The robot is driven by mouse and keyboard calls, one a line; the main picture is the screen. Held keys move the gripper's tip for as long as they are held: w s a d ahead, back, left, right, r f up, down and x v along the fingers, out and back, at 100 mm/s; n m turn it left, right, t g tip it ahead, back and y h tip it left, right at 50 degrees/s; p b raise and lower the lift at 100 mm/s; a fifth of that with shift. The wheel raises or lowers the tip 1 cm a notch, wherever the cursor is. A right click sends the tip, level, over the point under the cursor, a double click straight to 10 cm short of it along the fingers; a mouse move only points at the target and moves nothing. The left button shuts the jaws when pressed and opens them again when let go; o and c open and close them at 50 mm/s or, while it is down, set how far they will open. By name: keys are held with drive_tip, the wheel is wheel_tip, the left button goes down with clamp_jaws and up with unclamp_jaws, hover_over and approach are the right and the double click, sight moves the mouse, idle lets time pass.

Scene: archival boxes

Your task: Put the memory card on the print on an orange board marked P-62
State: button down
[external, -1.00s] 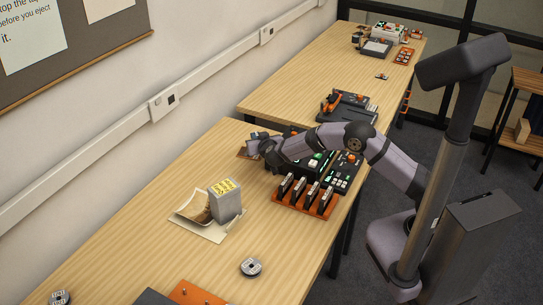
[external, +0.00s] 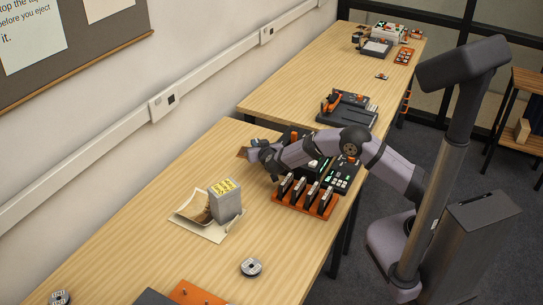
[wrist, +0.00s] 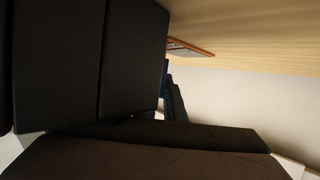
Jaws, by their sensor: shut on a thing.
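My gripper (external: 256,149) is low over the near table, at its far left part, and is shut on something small. A small dark bluish shape (wrist: 172,92) shows beyond the dark fingers in the wrist view; it may be the memory card, but it is too dark to be sure. A thin board with an orange edge and a grey print on it (wrist: 190,48) lies on the table, a little apart from the fingers in the wrist view. In the external view its brownish edge (external: 242,153) shows just left of my gripper, which hides most of it. The P-62 mark is not readable.
An orange rack (external: 291,205) with several dark upright units stands close below my forearm. Dark devices with lit buttons (external: 341,175) sit beside it. A grey box with a yellow label (external: 226,207) stands on papers nearer the viewer. The table between is clear.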

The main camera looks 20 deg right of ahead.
drive_tip(key=c, duration=1.9)
unclamp_jaws()
drive_tip(key=shift+s+f, duration=0.1)
drive_tip(key=shift+f, duration=0.25)
drive_tip(key=shift+o, duration=0.2)
drive_tip(key=shift+d+f, duration=0.1)
drive_tip(key=shift+f, duration=0.15)
drive_tip(key=shift+d, duration=0.1)
drive_tip(key=shift+r, duration=0.7)
drive_tip(key=v, duration=0.3)
drive_tip(key=shift+s+r, duration=0.1)
drive_tip(key=shift+r, duration=0.2)
wheel_tip(320, 180, up, 7)
drive_tip(key=shift+a, duration=0.2)
